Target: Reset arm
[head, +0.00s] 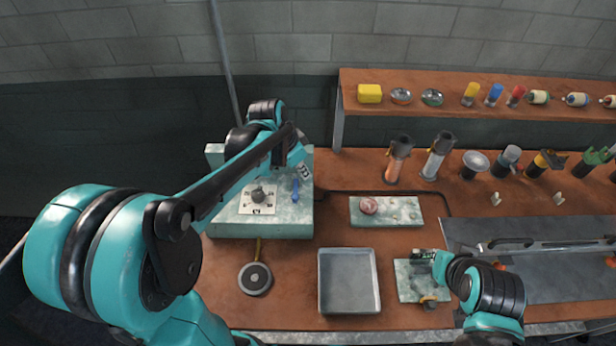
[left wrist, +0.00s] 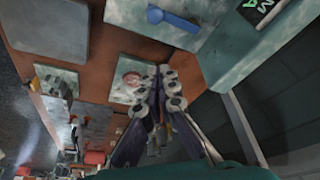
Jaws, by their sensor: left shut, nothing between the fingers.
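My left arm reaches in from the left in the head view, over the pale box-shaped device (head: 262,228) with a knob (head: 259,197) and a blue lever (head: 295,191). In the left wrist view my left gripper (left wrist: 165,82) is shut with its fingers together and nothing between them. Its fingertips are hard to make out in the head view. The blue lever also shows in the left wrist view (left wrist: 174,19), apart from the fingers. My right arm comes in at the lower right; its gripper (head: 428,257) is over a small pale plate (head: 408,287), with its fingers unclear.
An empty grey tray (head: 348,284) and a round dark disc (head: 255,278) are on the brown bench. A pale plate with a pinkish round thing (head: 369,205) lies behind. Bottles and tools (head: 438,156) line the back, below a raised shelf (head: 450,97) of small items.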

